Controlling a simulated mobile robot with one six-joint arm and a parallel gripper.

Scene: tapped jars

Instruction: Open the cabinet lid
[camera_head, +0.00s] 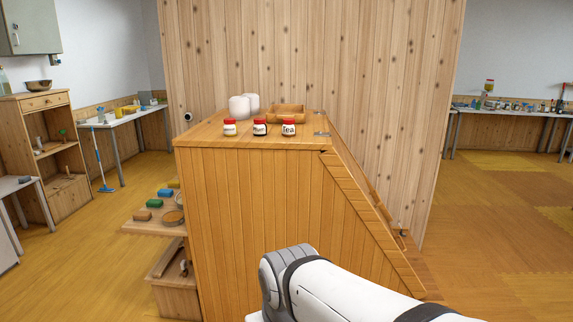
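The wooden cabinet (255,210) stands in the middle, seen from its plank side. Its top is flat, and a sloping face runs down its right side. The cabinet lid (365,205) appears to be this slanted panel, seen nearly edge-on and lying along the slope, so it looks shut. Metal hinges (321,134) show at the top edge above the slope. A small dark fitting shows low on the slope; I cannot tell whether it is a handle. My white arm crosses the bottom of the view in front of the cabinet. My gripper is out of view.
Three red-capped jars (260,128), one labelled Tea, stand on the cabinet top, with white rolls (240,107) and a wooden tray (287,115) behind. A shelf (150,226) with small coloured blocks juts out left. A plank wall stands behind. Floor is open right.

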